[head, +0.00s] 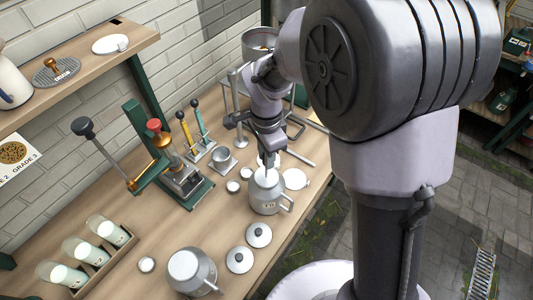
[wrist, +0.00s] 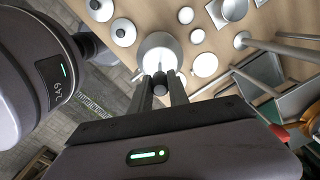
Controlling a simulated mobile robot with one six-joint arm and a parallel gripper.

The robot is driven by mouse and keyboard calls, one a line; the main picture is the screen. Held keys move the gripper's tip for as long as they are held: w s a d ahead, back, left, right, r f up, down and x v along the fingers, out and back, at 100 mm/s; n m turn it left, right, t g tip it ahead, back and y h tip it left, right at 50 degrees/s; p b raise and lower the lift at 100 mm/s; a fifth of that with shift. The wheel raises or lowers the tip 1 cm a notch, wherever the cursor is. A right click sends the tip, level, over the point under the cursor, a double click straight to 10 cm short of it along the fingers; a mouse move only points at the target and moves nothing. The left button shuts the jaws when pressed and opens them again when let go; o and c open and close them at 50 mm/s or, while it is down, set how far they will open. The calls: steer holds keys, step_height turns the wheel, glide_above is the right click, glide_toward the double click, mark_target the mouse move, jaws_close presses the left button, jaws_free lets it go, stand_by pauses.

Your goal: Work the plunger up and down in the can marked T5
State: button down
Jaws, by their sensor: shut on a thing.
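A pale metal can (head: 266,197) with a side handle and a small mark on its front, which looks like T5, stands upright on the wooden bench. My gripper (head: 266,158) is right above its mouth, pointing down. In the wrist view the can (wrist: 158,42) lies just beyond my fingertips (wrist: 161,76). The fingers are close together, shut on the plunger (wrist: 160,68), of which only a little shows between them. The plunger's lower part is hidden by the can and fingers, so its depth cannot be told.
A second can (head: 190,270) stands nearer the front, with two knobbed lids (head: 258,235) beside it. A green lever press (head: 180,175) and a rack of glass jars (head: 105,262) stand at left. Small white discs (head: 295,179) lie close to the can. A metal-legged stand (head: 297,130) is behind.

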step_height(320, 180, up, 7)
steer(key=p, duration=0.5)
steer(key=shift+r+p, duration=0.1)
steer(key=shift+p, duration=0.3)
steer(key=shift+f, duration=0.2)
